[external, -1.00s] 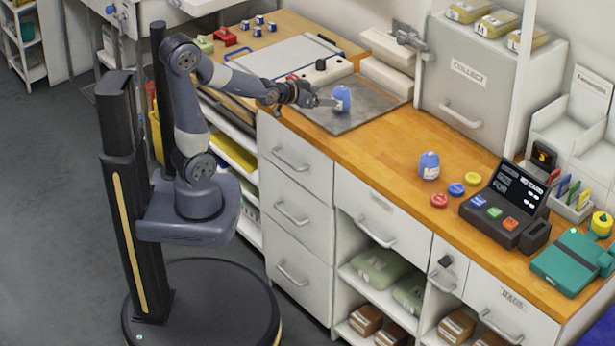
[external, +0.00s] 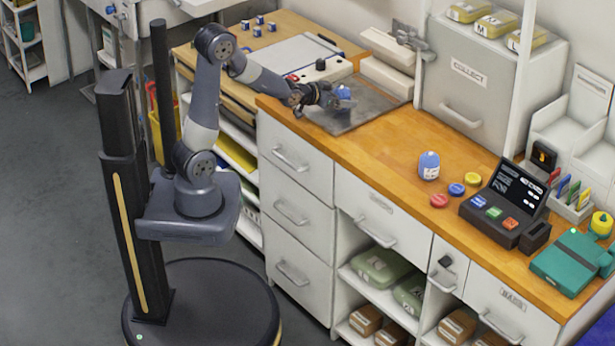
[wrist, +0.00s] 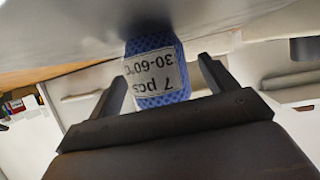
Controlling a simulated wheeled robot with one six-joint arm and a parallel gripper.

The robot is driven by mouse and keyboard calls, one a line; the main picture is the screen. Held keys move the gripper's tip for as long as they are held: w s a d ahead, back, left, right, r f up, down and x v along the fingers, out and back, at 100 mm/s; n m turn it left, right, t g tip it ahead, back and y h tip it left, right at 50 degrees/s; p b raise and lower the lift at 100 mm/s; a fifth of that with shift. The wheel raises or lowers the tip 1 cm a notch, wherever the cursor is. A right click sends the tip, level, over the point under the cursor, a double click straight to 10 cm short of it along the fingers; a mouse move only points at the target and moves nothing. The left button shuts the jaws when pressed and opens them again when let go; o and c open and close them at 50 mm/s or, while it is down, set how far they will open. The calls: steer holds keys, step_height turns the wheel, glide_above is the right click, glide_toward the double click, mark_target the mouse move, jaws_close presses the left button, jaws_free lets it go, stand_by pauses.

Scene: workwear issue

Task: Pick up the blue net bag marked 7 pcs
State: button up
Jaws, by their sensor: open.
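The blue net bag marked 7 pcs (wrist: 144,44) is in the middle of the wrist view, its white label upside down there. It stands on the grey metal plate (external: 372,112) on the counter in the external view, where the bag (external: 343,92) is partly hidden by my gripper (external: 338,103). In the wrist view my gripper (wrist: 162,70) is open, one finger on each side of the bag, with gaps showing. I cannot tell how deep the bag sits between the fingers. A second blue bag (external: 429,166) stands on the wooden counter further right; its label is unreadable.
Red, blue and yellow discs (external: 456,189) and a black console (external: 505,205) are on the counter to the right. A white-lidded box (external: 290,62) is left of the plate. The grey COLLECT cabinet (external: 470,75) stands behind. Wooden counter between plate and second bag is clear.

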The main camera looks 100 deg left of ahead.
steer(key=shift+w, duration=0.1)
steer(key=shift+c, duration=0.3)
steer(key=c, duration=1)
